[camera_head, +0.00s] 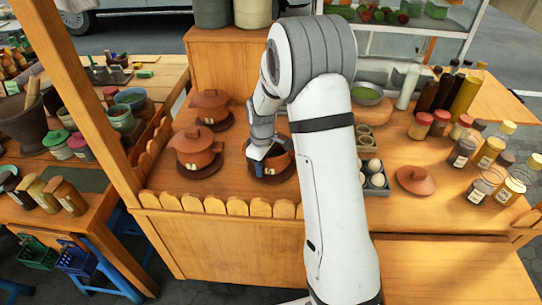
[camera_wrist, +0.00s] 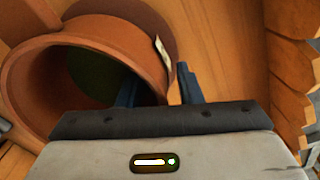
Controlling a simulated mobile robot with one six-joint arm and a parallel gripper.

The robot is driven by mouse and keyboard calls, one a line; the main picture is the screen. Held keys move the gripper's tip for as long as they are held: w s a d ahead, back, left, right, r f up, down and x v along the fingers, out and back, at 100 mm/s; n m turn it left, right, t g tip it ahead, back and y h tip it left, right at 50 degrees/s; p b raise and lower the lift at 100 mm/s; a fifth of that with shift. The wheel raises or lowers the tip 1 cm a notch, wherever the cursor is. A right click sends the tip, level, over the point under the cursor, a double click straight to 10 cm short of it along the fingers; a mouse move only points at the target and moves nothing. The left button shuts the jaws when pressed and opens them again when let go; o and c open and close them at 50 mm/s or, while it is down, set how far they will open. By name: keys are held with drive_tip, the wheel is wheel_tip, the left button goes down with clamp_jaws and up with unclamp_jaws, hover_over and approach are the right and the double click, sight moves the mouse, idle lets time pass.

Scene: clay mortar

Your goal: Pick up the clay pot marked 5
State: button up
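An open reddish-brown clay pot (camera_head: 284,164) stands on a dark round mat at the front middle of the wooden counter, with a small pale label on its front. My gripper (camera_head: 262,158) is lowered at this pot. In the wrist view, the pot (camera_wrist: 110,38) lies at upper left with its mouth open and a dark green inside. My open gripper (camera_wrist: 158,88) straddles the rim: one blue finger is inside the mouth, the other outside, near the label. A gap shows beside the wall. Two lidded clay pots stand further left, one nearer (camera_head: 195,142) and one behind (camera_head: 209,103). I cannot read the label numbers clearly.
A loose clay lid (camera_head: 416,180) lies on the counter to the right. An egg tray (camera_head: 375,181) sits beside my arm. Several bottles and jars (camera_head: 489,153) crowd the right. A scalloped wooden edge (camera_head: 237,206) runs along the front, and a wooden post (camera_head: 85,90) rises at left.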

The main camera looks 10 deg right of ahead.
clamp_jaws()
drive_tip(key=shift+r, duration=0.1)
idle(1.2)
